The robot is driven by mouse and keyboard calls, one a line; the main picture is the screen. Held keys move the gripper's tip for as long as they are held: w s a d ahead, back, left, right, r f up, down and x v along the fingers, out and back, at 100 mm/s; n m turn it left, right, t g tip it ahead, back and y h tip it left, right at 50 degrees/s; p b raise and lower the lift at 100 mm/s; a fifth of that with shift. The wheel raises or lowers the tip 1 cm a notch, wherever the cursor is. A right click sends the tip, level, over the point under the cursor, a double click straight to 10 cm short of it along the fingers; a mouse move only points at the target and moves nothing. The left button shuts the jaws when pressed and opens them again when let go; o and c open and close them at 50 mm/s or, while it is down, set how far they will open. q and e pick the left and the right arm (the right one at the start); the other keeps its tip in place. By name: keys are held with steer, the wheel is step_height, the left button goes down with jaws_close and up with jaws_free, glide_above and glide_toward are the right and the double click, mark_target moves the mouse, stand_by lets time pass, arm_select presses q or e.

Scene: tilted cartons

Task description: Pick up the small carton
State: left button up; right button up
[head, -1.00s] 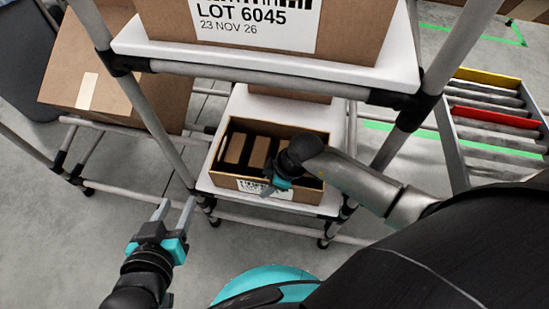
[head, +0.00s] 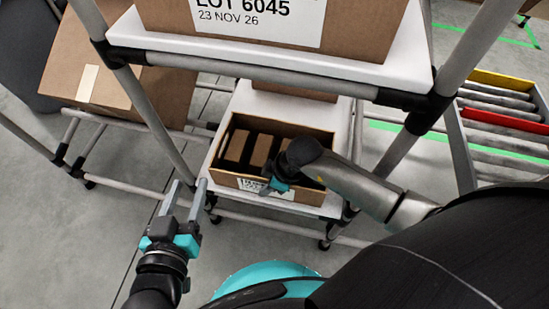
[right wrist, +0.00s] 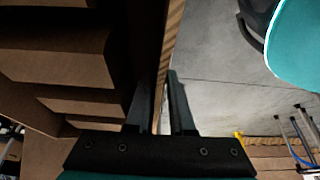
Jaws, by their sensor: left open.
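The small carton (head: 224,178) is open-topped, with brown blocks inside. It sits on the white lower shelf of the rack, its labelled side facing me. My right gripper (head: 276,186) is at its near wall, right of the middle. In the right wrist view the fingers (right wrist: 160,102) lie on either side of the carton wall (right wrist: 172,45), one inside and one outside, with little gap, and look closed on it. My left gripper (head: 188,188) is open and empty, just left of the carton's near left corner and apart from it. The right fingertips are hidden in the head view.
A large carton (head: 350,35) stands on the upper shelf (head: 270,58), above and behind the small one. Grey rack posts (head: 140,105) flank the lower shelf. Another carton (head: 150,95) lies tilted at left. A roller conveyor (head: 500,125) is at right.

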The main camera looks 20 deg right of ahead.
jaws_close()
stand_by(1.0)
